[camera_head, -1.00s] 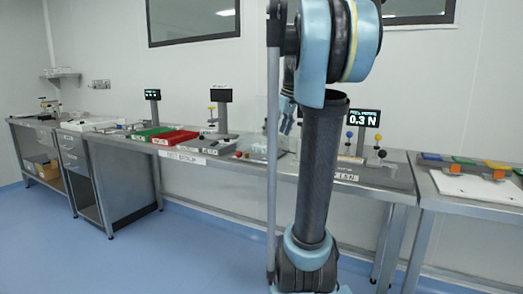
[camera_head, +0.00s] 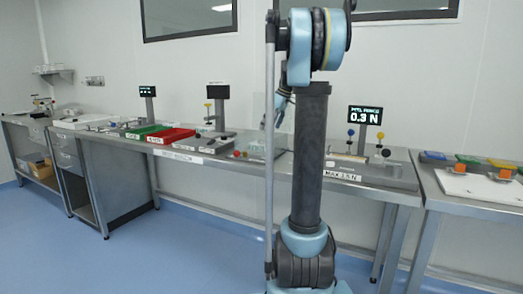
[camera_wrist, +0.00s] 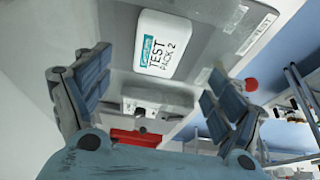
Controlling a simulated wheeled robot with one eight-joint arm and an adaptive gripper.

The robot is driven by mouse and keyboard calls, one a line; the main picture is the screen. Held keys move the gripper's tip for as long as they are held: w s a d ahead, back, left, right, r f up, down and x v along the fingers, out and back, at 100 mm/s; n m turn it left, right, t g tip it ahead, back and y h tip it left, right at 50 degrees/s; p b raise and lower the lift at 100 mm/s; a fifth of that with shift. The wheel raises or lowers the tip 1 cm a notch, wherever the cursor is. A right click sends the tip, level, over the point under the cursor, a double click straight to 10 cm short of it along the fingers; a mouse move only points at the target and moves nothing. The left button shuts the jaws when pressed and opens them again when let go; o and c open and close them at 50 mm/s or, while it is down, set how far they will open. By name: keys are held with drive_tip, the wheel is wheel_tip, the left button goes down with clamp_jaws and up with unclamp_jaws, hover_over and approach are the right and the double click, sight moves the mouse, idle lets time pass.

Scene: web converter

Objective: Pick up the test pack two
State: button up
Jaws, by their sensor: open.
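Test pack two, a white rounded pack with a teal label and "TEST PACK 2" print, lies on a grey surface in the wrist view (camera_wrist: 162,45). My gripper (camera_wrist: 160,95) is open and empty, its two blue padded fingers spread at left and right. The pack shows beyond the fingers, roughly centred between them and apart from both. In the head view my gripper (camera_head: 281,104) is partly hidden behind my arm, above the bench, and I cannot make out the pack there.
The long steel bench holds a red tray (camera_head: 171,138), a green tray (camera_head: 143,131), a screen reading 0.3 N (camera_head: 364,116) and fixtures with ball-topped handles. Blue floor (camera_head: 150,245) is clear in front.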

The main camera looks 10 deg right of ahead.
drive_tip(key=x, duration=0.4)
drive_tip(key=shift+a+f, duration=0.1)
drive_tip(key=shift+f, duration=0.2)
drive_tip(key=shift+w+x, duration=0.1)
drive_tip(key=shift+x, duration=1.2)
drive_tip(key=shift+w+x, duration=0.15)
drive_tip(key=shift+x, duration=1.1)
drive_tip(key=shift+c, duration=0.6)
drive_tip(key=c, duration=1.1)
